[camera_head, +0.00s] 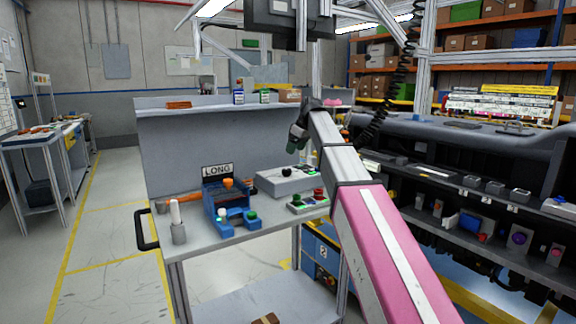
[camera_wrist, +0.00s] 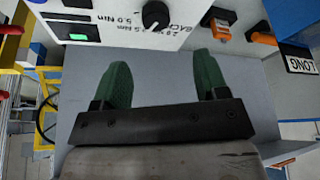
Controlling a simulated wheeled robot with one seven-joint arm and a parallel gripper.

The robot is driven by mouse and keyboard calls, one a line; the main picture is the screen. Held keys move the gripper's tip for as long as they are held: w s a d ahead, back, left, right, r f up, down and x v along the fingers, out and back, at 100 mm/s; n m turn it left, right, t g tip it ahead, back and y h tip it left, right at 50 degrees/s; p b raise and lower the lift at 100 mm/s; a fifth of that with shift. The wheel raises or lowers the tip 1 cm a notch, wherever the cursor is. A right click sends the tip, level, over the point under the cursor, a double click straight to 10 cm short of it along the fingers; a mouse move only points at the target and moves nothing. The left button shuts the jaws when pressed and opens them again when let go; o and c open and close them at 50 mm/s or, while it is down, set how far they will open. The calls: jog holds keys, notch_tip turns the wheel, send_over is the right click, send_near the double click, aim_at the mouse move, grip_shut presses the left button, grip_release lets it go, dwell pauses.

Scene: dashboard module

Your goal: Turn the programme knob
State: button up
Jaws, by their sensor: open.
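The programme knob (camera_wrist: 155,14) is a round black knob with a white pointer line on a pale box (camera_wrist: 118,32) printed with torque values in Nm. In the head view the knob (camera_head: 286,171) sits on top of the low grey box (camera_head: 278,185) on the bench. My gripper (camera_wrist: 162,62) has two green fingers, spread apart with nothing between them. The knob lies beyond the fingertips, roughly in line with the gap, and they do not appear to touch it. In the head view my gripper (camera_head: 295,142) hangs above the box, partly hidden by my arm.
A blue fixture (camera_head: 230,203) with orange and green knobs and a LONG sign (camera_head: 218,170) stands left of the box. A button box (camera_head: 308,204) sits in front of it. A dark dashboard (camera_head: 460,150) fills the right.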

aim_at(287, 170)
jog(key=x, duration=1.1)
jog(key=shift+w+d, duration=0.1)
jog(key=shift+w, duration=0.25)
jog(key=shift+c, duration=0.3)
jog(key=c, duration=0.8)
